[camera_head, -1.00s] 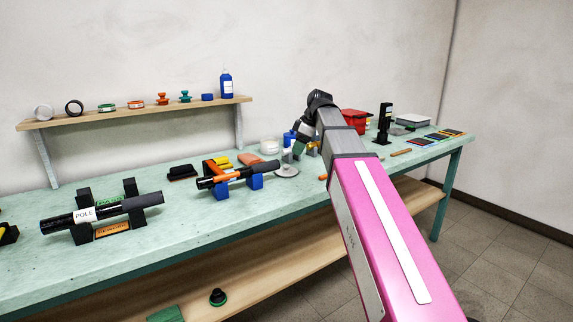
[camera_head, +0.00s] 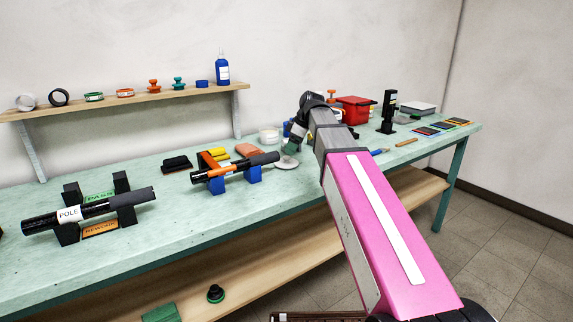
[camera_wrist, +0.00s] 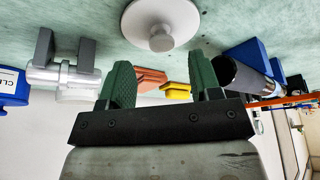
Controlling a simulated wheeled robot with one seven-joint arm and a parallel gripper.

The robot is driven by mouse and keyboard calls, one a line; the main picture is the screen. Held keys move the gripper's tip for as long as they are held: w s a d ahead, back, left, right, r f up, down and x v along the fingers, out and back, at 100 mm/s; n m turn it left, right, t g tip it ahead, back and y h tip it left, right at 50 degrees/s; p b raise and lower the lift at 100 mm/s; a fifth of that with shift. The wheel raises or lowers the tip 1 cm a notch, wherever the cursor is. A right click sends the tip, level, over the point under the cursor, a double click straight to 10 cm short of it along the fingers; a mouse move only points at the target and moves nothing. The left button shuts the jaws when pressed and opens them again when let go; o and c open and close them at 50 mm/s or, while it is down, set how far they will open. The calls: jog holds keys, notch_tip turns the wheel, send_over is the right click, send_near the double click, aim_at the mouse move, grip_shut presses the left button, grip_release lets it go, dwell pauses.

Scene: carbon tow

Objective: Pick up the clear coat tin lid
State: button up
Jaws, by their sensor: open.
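The clear coat tin lid appears to be the pale round disc with a small knob (camera_wrist: 160,24). It lies on the green bench top, and in the head view (camera_head: 287,163) it sits just right of the black tube. My gripper (camera_wrist: 162,66) is open and empty, its two green fingers apart. The lid shows beyond the fingertips, roughly centred between them, and apart from them. In the head view my gripper (camera_head: 295,141) is close above the lid and partly hidden by my arm. A blue tin with a partly cut-off label (camera_wrist: 12,86) is at the wrist view's left edge.
A black tube on blue supports (camera_head: 235,166) lies close left of the lid. A white jar (camera_head: 269,135) and orange and yellow blocks (camera_head: 247,151) are nearby. A red box (camera_head: 354,110) stands farther right. The bench (camera_head: 180,225) is clear in front.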

aim_at(287, 157)
jog(key=x, duration=0.4)
jog(key=shift+s+a+f, duration=0.1)
jog(key=shift+a+f, duration=0.1)
jog(key=c, duration=1)
